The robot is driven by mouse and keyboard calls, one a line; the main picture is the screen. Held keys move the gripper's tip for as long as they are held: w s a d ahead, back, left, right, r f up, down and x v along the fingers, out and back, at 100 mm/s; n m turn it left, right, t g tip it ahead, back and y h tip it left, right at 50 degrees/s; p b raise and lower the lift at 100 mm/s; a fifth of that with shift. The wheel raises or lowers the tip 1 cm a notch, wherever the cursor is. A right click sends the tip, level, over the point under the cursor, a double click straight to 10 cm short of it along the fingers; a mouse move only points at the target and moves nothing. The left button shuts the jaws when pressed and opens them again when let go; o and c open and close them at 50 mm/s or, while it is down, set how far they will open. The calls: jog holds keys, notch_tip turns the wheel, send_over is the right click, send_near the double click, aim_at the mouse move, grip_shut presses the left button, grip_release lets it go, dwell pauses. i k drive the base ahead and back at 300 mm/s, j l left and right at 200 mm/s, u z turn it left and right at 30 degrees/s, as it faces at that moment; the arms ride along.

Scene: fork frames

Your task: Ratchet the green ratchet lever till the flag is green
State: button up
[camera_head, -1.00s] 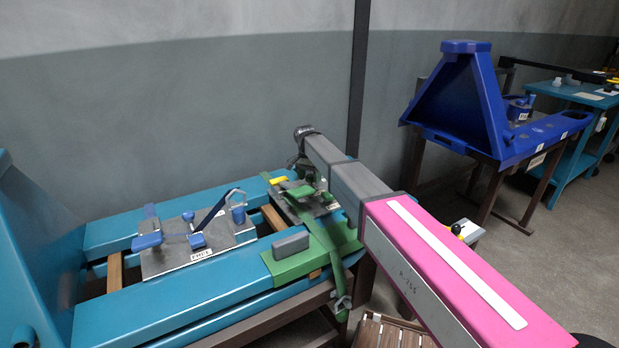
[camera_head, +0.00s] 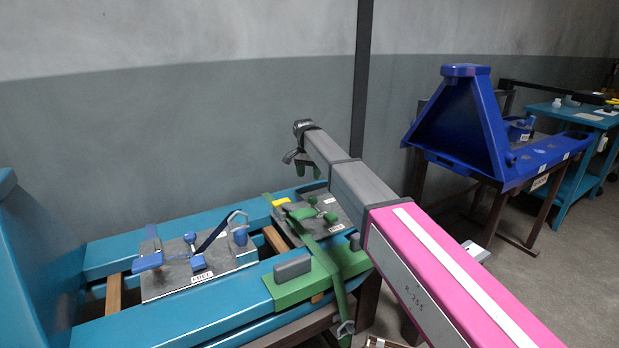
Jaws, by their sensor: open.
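The green ratchet mechanism sits on a grey metal plate (camera_head: 346,208) on the teal frame's far right part. Its green lever (camera_head: 300,215) and small green knobs show there. A small yellow piece (camera_head: 281,202) is at the plate's left edge; I cannot tell if it is the flag, and no clearly green flag stands out. A green strap (camera_head: 322,256) runs from the mechanism over the front beam and hangs down to a metal hook. My gripper (camera_head: 303,162) is open and empty, above and behind the mechanism, apart from the lever. My arm partly hides its fingers.
A second plate (camera_head: 170,285) with blue-handled fittings and a label lies left on the teal frame (camera_head: 180,318). A green block (camera_head: 300,290) with a grey pad (camera_head: 293,267) is on the front beam. A blue stand (camera_head: 470,130) is at right, and a dark post (camera_head: 362,80) rises behind.

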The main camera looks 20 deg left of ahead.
aim_at(299, 214)
jog(key=k+l, duration=0.75)
jog(key=l, duration=0.25)
